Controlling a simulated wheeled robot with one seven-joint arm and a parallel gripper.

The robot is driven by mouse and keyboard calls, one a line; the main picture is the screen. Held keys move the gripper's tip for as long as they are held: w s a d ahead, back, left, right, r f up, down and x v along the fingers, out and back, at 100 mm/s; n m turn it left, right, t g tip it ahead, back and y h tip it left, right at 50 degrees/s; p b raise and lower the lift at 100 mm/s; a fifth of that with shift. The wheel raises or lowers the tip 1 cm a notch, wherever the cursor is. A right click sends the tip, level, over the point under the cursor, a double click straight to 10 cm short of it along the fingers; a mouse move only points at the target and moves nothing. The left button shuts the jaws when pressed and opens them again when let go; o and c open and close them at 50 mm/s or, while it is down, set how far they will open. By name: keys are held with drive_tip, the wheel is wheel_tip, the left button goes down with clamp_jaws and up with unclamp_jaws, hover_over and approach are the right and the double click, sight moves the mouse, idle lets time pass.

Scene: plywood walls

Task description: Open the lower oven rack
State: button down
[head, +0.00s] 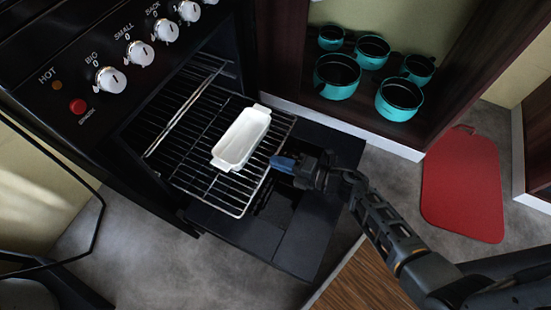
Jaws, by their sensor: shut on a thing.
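The oven (95,120) stands at the left with its door (300,247) folded down flat. A wire rack (205,197) sticks out of the oven over the open door. A white rectangular dish (243,138) rests on this rack. Another rack edge (190,110) shows farther inside the oven. My gripper (284,163) is at the right front edge of the pulled-out rack, shut on that edge. Its fingertips are blue, and the exact contact is small in the view.
Several teal pots (338,75) stand in the open cabinet to the right of the oven. A red board (463,185) lies on the grey floor at the right. A dark bar-like frame (85,240) is at the lower left.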

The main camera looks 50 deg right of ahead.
drive_tip(key=c, duration=1.2)
unclamp_jaws()
drive_tip(key=shift+c, duration=0.2)
drive_tip(key=p+v, duration=0.1)
drive_tip(key=v, duration=0.6)
drive_tip(key=shift+s, duration=0.4)
drive_tip(key=shift+d+r, duration=0.1)
drive_tip(key=s+a+r+m+h, duration=0.25)
drive_tip(key=s+r+m, duration=0.4)
drive_tip(key=r, duration=0.35)
drive_tip(key=s+a+r+m+h, duration=0.1)
drive_tip(key=s+a+r+m, duration=0.4)
drive_tip(key=r+m, duration=0.4)
drive_tip(key=s+a+r+m+h, duration=0.1)
drive_tip(key=s+a+r+m, duration=0.1)
drive_tip(key=s+r+m, duration=0.7)
wheel_tip(320, 180, up, 22)
drive_tip(key=w+n+p, duration=0.1)
drive_tip(key=n+p, duration=0.2)
drive_tip(key=p, duration=1.6)
drive_tip(key=shift+w+a+f+p, duration=0.25)
drive_tip(key=shift+p, duration=0.15)
